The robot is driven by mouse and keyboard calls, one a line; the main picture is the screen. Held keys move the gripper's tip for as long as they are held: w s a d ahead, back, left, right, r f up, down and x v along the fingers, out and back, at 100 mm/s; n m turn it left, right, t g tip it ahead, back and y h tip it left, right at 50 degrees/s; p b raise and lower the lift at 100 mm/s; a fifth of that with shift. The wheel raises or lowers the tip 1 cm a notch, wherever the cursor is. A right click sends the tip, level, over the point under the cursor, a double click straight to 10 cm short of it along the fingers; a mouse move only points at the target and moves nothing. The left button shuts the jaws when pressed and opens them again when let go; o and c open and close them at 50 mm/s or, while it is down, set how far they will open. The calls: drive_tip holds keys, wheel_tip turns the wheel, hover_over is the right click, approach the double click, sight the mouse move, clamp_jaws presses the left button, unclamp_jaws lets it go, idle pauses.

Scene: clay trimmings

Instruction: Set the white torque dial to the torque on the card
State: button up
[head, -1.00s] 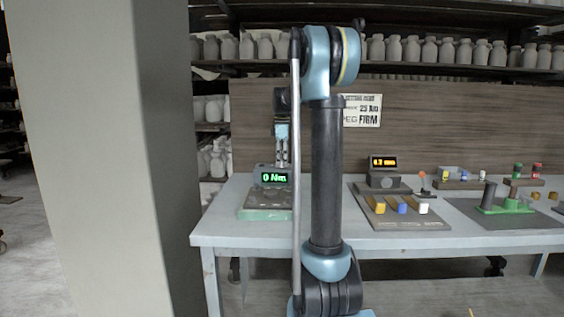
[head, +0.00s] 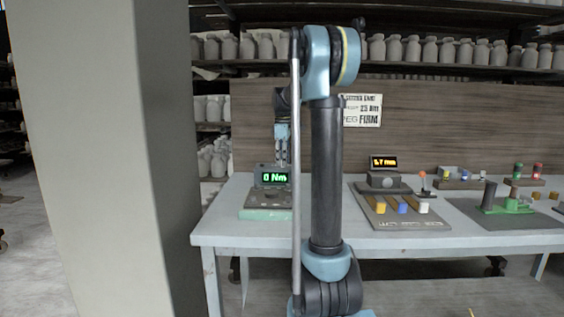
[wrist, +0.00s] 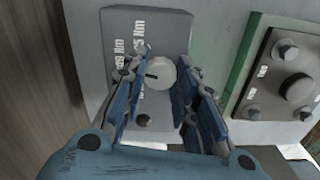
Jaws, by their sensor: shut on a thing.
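The white torque dial (wrist: 160,75) sits on a grey panel (wrist: 170,22) in the wrist view, its dark pointer mark pointing left. Labels with Nm values stand beside it; one reads 25 Nm (wrist: 139,38), others are partly covered by a finger. My gripper (wrist: 161,72) is shut on the dial, one finger on each side. In the head view my gripper (head: 281,162) is down behind the green display (head: 274,178), which reads 0 Nm; the dial is hidden there.
A green-edged plate (wrist: 242,70) with a black knob and bolts lies right of the panel in the wrist view. Right of my arm stand a grey board (head: 410,220) with coloured blocks and an orange display (head: 384,162). The wooden back board (head: 440,130) is close behind.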

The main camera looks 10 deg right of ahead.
drive_tip(key=m, duration=0.7)
drive_tip(key=shift+w, duration=0.15)
drive_tip(key=m, duration=0.6)
drive_tip(key=shift+m, duration=0.3)
drive_tip(key=m, duration=0.4)
drive_tip(key=shift+m, duration=2.2)
drive_tip(key=o, duration=1.1)
drive_tip(key=shift+r, duration=0.1)
wheel_tip(320, 180, up, 12)
drive_tip(key=shift+f, duration=0.15)
